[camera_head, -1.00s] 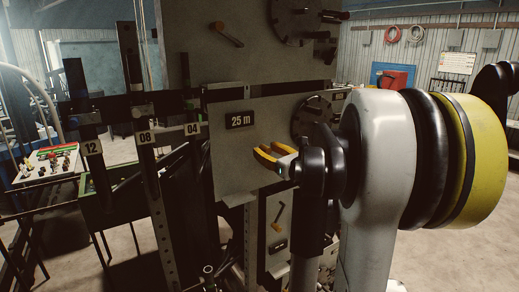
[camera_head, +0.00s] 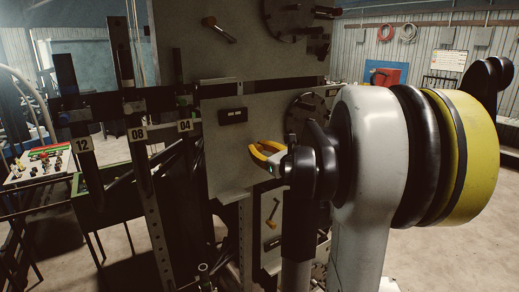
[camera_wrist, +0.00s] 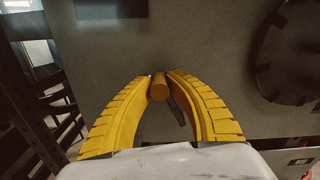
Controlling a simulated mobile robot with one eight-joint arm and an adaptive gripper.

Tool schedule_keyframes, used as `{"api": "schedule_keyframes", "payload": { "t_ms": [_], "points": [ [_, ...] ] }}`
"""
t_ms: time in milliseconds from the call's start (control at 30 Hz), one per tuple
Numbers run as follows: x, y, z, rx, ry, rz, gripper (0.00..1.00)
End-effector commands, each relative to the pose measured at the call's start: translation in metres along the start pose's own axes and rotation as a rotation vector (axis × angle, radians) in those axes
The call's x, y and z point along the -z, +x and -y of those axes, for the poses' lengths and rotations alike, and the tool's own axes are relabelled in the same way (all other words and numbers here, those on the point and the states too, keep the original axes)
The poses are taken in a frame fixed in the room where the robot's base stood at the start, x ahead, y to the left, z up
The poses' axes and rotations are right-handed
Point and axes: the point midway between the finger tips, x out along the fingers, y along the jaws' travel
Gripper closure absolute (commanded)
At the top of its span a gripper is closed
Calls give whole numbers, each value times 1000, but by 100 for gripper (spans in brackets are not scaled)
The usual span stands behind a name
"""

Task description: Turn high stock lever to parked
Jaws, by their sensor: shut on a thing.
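My gripper (camera_head: 262,153) has yellow fingers and is at the grey middle panel (camera_head: 228,160), below a dark label plate (camera_head: 233,116). In the wrist view its fingers (camera_wrist: 160,80) are shut on the orange-brown knob (camera_wrist: 159,90) of a lever. The grey lever bar (camera_wrist: 176,111) runs from the knob down and to the right, partly behind the right finger. In the head view this lever is hidden by my gripper. Another lever (camera_head: 219,30) with an orange knob is on the upper panel, and one (camera_head: 272,216) is on the lower panel.
A dark round disc (camera_wrist: 290,50) is on the panel to the right of my gripper. Upright posts labelled 12 (camera_head: 83,145), 08 (camera_head: 137,133) and 04 (camera_head: 185,125) stand to the left. Open floor shows at the right.

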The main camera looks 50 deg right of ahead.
Motion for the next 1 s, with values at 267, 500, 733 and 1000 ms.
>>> {"api": "schedule_keyframes", "payload": {
  "t_ms": [267, 500, 733, 1000],
  "points": [
    [10, 0, -19, -2, -208, 0, 100],
    [19, 0, -33, 0, -396, 0, 100],
    [26, 0, -42, -1, -501, 0, 100],
    [30, 0, -46, 0, -498, 0, 100]
  ]
}}
